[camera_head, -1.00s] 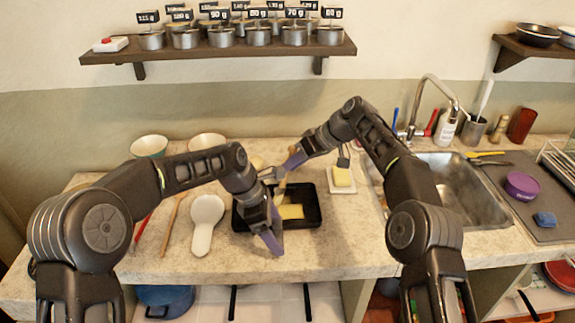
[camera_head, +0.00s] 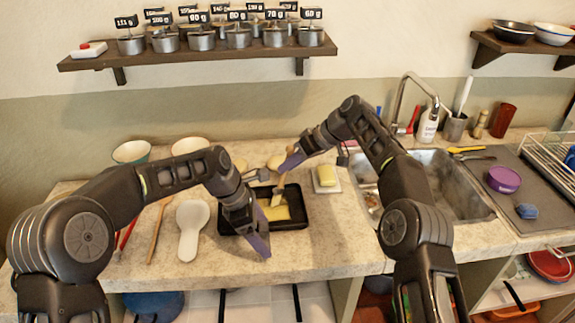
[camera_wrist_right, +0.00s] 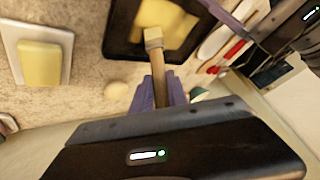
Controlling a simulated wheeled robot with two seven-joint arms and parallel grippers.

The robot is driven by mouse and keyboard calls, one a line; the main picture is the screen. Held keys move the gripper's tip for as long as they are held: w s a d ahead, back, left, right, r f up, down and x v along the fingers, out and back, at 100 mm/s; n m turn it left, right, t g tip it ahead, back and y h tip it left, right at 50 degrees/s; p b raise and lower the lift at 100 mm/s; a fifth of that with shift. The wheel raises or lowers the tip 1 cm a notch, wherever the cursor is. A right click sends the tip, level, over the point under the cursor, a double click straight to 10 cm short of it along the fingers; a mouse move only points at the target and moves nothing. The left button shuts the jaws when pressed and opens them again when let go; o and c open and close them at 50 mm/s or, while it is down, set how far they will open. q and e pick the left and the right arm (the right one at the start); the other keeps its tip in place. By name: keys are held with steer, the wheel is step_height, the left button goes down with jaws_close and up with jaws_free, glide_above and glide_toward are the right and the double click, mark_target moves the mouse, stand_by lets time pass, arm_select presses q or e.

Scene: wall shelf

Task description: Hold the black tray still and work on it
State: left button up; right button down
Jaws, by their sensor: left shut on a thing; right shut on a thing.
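The black tray (camera_head: 297,192) lies on the counter with yellow pieces (camera_head: 276,212) in it; it also shows at the top of the right wrist view (camera_wrist_right: 119,40). My left gripper (camera_head: 261,240) is shut on the tray's near edge, its purple fingers hiding part of that rim. My right gripper (camera_head: 290,161) is above the tray's far side, shut on the wooden handle of a brush (camera_head: 279,190). In the right wrist view the brush (camera_wrist_right: 157,70) points away from the fingers, its head over the tray by the yellow pieces (camera_wrist_right: 160,20). Whether it touches them I cannot tell.
A yellow block (camera_head: 326,173) sits on a white dish right of the tray. A white spoon rest (camera_head: 191,232) and a wooden stick (camera_head: 158,232) lie to the left. Two bowls (camera_head: 131,151) stand behind. The sink (camera_head: 440,185) is to the right.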

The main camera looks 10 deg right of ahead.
mark_target(277, 188)
steer(key=shift+d, duration=0.15)
steer(key=d, duration=0.3)
steer(key=shift+d, duration=0.3)
steer(key=shift+a, duration=1.95)
steer(key=shift+a, duration=0.1)
steer(key=shift+s+a+f, duration=0.1)
steer(key=shift+s+a, duration=0.05)
steer(key=shift+a, duration=1.65)
steer(key=shift+a, duration=0.15)
steer(key=shift+s+a, duration=0.1)
steer(key=shift+a, duration=1.7)
